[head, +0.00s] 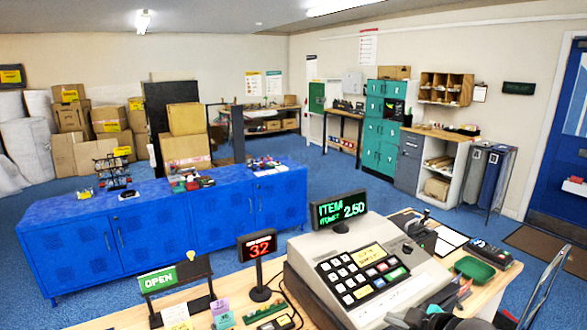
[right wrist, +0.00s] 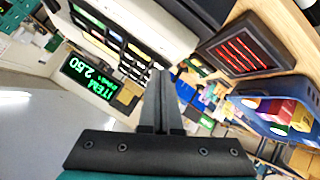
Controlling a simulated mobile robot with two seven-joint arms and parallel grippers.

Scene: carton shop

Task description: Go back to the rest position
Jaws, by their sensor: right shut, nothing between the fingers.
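My right gripper (right wrist: 160,100) is shut and empty; its two dark fingers meet in the middle of the right wrist view. In the head view the right gripper (head: 425,316) shows as dark parts at the bottom edge, in front of the cash register's lower right corner. The pale cash register (head: 308,262) stands on the wooden counter, its green display (head: 340,209) reading ITEM 2.50. The register also shows tilted at the upper left of the right wrist view (right wrist: 150,22). Whether the gripper touches the register I cannot tell. My left gripper is not in view.
On the counter stand a red 32 display (head: 259,246), an OPEN sign (head: 158,281), a green tray (head: 474,269) and a card terminal (head: 491,253). A metal chair frame (head: 545,285) is at the right. Blue cabinets (head: 80,245) stand beyond, with blue floor between.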

